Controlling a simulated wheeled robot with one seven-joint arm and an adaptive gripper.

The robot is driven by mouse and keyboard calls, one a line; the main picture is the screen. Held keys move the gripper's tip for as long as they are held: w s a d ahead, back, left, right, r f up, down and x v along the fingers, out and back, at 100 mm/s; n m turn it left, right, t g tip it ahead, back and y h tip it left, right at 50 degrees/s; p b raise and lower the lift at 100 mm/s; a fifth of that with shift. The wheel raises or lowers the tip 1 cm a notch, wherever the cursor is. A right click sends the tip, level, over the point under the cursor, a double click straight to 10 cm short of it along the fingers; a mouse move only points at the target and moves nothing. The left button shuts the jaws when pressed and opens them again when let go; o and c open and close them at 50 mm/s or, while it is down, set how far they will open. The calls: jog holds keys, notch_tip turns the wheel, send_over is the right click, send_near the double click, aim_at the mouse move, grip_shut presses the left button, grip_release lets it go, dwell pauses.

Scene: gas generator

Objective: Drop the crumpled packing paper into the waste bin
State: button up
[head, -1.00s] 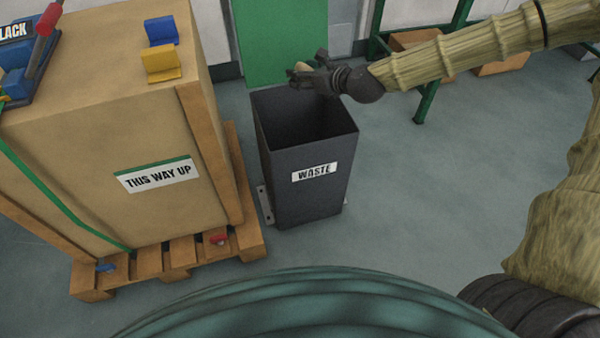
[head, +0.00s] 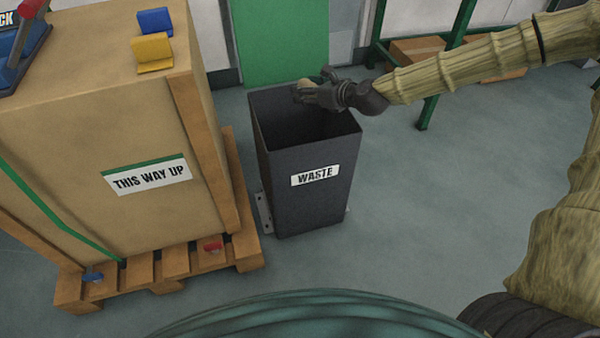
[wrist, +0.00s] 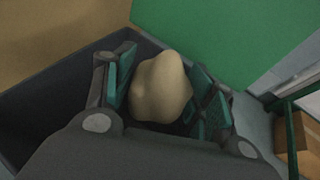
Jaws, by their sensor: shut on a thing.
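The crumpled packing paper (wrist: 160,88) is a pale tan lump between the two green-padded fingers of my gripper (wrist: 163,95) in the wrist view. In the head view only a small part of the paper (head: 327,73) shows behind my gripper (head: 308,90). My gripper is shut on the paper and holds it over the back right part of the bin's opening. The waste bin (head: 305,195) is a tall, dark grey, open-topped box labelled "WASTE". Its inside looks dark, and its bottom is hidden. The bin's wall (wrist: 60,70) also shows beneath my gripper in the wrist view.
A large crate (head: 80,120) marked "THIS WAY UP" stands on a wooden pallet (head: 165,265) left of the bin. A green-framed rack (head: 425,110) stands at the back right. Floor (head: 430,210) right of the bin is clear.

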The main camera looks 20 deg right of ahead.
jog(key=shift+f, duration=0.25)
jog(key=o, duration=0.8)
jog(key=shift+o, duration=0.2)
jog(key=v, duration=1.2)
jog(key=shift+d+f, duration=0.1)
